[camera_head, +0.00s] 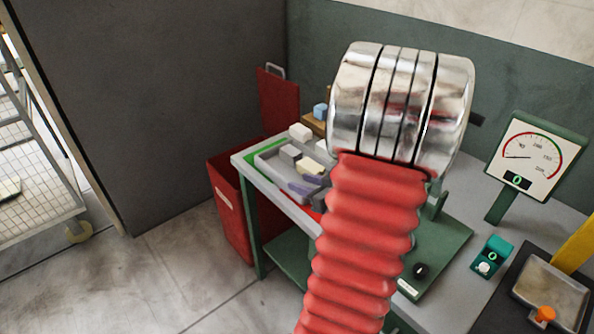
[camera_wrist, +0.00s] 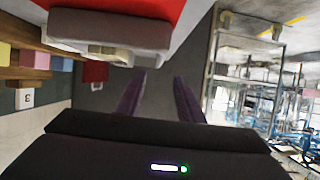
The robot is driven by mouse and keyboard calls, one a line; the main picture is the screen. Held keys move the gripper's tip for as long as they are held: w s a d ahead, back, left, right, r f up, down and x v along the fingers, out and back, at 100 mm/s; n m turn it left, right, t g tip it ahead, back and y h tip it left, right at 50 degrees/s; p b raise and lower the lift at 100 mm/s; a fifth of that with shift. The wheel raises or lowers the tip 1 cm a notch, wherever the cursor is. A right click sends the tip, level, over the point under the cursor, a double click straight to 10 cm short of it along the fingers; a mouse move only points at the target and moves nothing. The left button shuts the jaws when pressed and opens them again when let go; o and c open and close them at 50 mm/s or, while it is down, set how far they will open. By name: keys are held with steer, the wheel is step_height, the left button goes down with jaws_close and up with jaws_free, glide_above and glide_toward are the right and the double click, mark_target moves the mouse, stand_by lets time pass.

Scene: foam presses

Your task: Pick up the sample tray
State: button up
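A grey tray (camera_head: 268,160) with several pale and grey foam blocks in it sits on the table at the left of my arm in the head view. I take it for the sample tray. A grey rounded edge, probably the tray's, shows close at the upper left of the wrist view (camera_wrist: 62,38). My gripper's two purple fingers (camera_wrist: 158,100) are apart with nothing between them in the wrist view. In the head view, purple pieces that look like my fingers (camera_head: 309,183) show over the tray's right part. My arm hides the tray's right end.
A red bin (camera_head: 232,215) stands left of the table. A dial gauge (camera_head: 528,156), a small green control box (camera_head: 490,258) and a shallow metal pan (camera_head: 552,292) are at the right. A wheeled wire rack (camera_head: 35,190) stands far left. Floor in front is clear.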

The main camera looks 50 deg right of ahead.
mark_target(281, 176)
steer(key=shift+x, duration=4.3)
steer(key=shift+x, duration=2.6)
steer(key=shift+f, duration=0.15)
steer(key=shift+c, duration=0.4)
jaws_close()
